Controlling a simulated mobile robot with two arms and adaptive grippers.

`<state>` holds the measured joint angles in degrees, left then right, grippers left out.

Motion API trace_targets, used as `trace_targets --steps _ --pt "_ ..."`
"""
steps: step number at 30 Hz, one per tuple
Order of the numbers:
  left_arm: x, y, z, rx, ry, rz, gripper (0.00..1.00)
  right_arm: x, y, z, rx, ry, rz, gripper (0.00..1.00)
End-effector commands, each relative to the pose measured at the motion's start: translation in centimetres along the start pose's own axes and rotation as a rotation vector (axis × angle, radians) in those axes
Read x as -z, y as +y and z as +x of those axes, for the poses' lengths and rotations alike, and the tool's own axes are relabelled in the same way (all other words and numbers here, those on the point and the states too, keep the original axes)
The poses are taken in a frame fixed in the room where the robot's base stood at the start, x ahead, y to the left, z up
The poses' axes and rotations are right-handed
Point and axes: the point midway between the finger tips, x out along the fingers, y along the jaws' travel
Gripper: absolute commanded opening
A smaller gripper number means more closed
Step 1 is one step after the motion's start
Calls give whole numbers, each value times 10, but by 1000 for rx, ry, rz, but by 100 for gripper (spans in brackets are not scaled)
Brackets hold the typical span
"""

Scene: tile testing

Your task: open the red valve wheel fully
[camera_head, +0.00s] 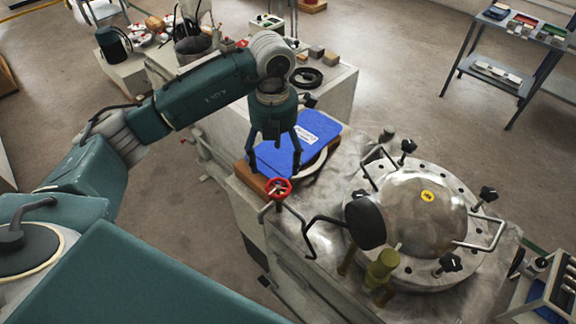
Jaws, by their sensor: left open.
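The red valve wheel (278,188) is small and sits at the near left part of the metal bench top, close to its edge. My left gripper (274,162) points down from the end of my teal arm, with its fingers spread apart. It is just above and behind the wheel in the picture, over the blue board. I cannot tell whether a finger touches the wheel. Nothing shows between the fingers except the blue board behind. My right gripper is not in view.
A blue board (318,128) lies behind the wheel. A domed metal vessel (420,205) with black knobs and bent handles fills the bench's right part. A yellow-green fitting (381,268) stands at its near side. A shelf rack (490,70) stands far right. Floor is clear between.

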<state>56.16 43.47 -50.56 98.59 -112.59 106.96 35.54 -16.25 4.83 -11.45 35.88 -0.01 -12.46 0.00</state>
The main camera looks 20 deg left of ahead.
Motion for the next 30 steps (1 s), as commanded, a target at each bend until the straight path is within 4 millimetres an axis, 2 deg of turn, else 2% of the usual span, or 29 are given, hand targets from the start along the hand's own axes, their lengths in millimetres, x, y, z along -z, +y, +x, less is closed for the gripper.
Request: trace_targets --steps 5,8,13,17,20,24,27,30 --pt "0 -3 9 3 3 3 75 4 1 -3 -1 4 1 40" --pt "1 -3 23 3 6 2 75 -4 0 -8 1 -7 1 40" --pt "2 -3 56 4 7 3 75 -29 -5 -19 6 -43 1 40" --pt "1 -3 79 3 5 3 75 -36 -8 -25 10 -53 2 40" --pt "0 -3 93 5 3 2 75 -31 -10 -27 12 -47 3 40" --pt "0 -3 105 4 2 3 75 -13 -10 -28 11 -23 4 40" --pt "0 -3 108 4 0 4 75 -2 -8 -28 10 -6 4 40" --pt "0 -3 109 4 -1 4 75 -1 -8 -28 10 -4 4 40"
